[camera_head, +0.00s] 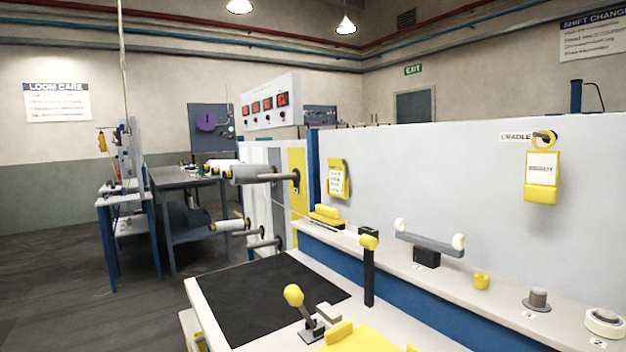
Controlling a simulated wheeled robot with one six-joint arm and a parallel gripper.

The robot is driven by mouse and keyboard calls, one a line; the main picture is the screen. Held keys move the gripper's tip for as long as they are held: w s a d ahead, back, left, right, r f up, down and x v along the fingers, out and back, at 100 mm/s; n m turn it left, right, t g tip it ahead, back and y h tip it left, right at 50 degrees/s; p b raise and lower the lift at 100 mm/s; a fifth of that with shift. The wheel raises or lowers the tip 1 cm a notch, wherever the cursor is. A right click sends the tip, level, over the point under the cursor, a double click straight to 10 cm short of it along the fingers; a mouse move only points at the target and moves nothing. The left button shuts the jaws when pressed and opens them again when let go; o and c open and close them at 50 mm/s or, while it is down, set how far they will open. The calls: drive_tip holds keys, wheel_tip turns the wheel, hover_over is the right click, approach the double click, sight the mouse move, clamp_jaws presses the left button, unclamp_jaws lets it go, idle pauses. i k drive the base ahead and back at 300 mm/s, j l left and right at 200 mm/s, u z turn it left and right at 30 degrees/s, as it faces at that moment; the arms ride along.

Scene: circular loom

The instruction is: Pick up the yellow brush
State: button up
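I cannot pick out the yellow brush for certain. A low yellow block-shaped thing (326,213) lies at the far left end of the pale ledge, beside the blue post; it is too small to tell if it has bristles. A small yellow thing (102,142) hangs on the tool rack at the far left, also too small to identify. Another yellow piece (339,332) sits on a yellow plate at the bottom edge, partly cut off. My gripper is not in view.
A pale bench with a black mat (262,299) is in front. A yellow-knobbed lever (293,295) and black post (369,272) stand up there. Floor (60,285) at left is clear.

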sight(326, 217)
drive_tip(key=i+j+z, duration=0.15)
drive_tip(key=i+j, duration=0.15)
drive_tip(key=i+j+z, duration=0.1)
drive_tip(key=i+j, duration=0.15)
drive_tip(key=j, duration=0.15)
drive_tip(key=i+j+z, duration=0.15)
drive_tip(key=j, duration=0.25)
drive_tip(key=i+j+z, duration=0.1)
drive_tip(key=i+j, duration=0.2)
drive_tip(key=i+j+z, duration=0.15)
drive_tip(key=j, duration=0.4)
drive_tip(key=i+j+z, duration=0.1)
drive_tip(key=i+j, duration=0.15)
drive_tip(key=j, duration=0.2)
drive_tip(key=i+j+z, duration=0.15)
drive_tip(key=j, duration=0.35)
drive_tip(key=i+j+z, duration=0.15)
drive_tip(key=j, duration=0.35)
